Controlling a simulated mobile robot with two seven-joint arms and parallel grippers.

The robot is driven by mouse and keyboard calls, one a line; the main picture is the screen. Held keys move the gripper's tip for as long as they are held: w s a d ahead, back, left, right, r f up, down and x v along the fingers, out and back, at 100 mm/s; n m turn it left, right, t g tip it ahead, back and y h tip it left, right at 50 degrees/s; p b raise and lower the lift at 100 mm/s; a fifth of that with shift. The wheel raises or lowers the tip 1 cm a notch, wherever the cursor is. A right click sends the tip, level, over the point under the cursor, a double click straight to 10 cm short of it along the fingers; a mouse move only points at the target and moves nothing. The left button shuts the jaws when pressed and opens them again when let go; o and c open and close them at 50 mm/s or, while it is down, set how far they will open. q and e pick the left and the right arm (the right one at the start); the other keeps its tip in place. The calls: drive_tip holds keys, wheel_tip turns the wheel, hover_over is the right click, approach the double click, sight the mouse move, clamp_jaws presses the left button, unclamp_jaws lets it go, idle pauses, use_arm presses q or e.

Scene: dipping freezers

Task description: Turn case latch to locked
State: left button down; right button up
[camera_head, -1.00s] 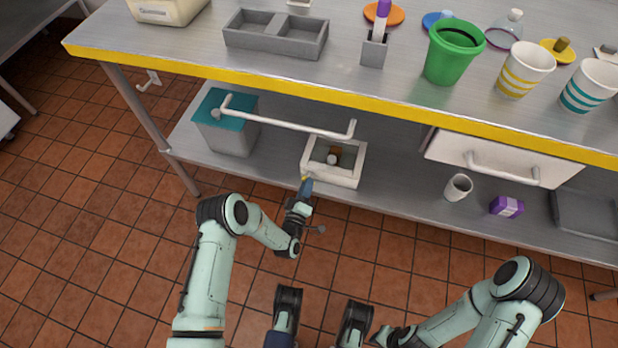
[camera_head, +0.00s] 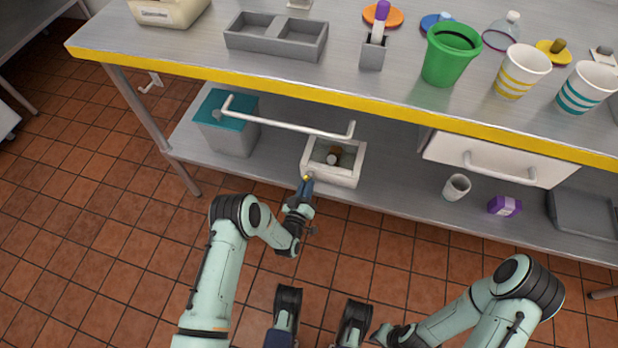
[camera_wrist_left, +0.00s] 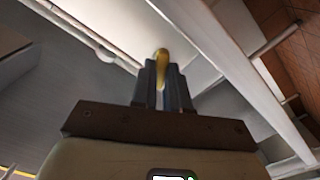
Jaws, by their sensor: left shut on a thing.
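My left gripper (camera_head: 306,187) reaches up to the front of a small open white case (camera_head: 332,176) on the lower shelf. It is shut on a small yellow piece, which I take to be the case latch (camera_head: 308,177). In the left wrist view the latch (camera_wrist_left: 161,60) stands upright between the two dark fingers (camera_wrist_left: 162,88), with a pale surface behind it. The fingers hide its lower part, and I cannot read its lock position.
A white bar handle (camera_head: 290,122) runs above the case. A teal-lidded bin (camera_head: 228,135) stands to its left. A white cup (camera_head: 456,187) and purple box (camera_head: 504,206) stand to its right. The worktop's yellow edge (camera_head: 330,97) overhangs the shelf.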

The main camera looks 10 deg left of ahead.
use_arm(q)
drive_tip(key=shift+m+p, duration=0.3)
drive_tip(key=shift+m, duration=2.5)
drive_tip(key=c, duration=1.3)
unclamp_jaws()
drive_tip(key=shift+s+a+p, duration=0.1)
drive_tip(key=shift+s+p, duration=1.8)
drive_tip(key=shift+s, duration=1.6)
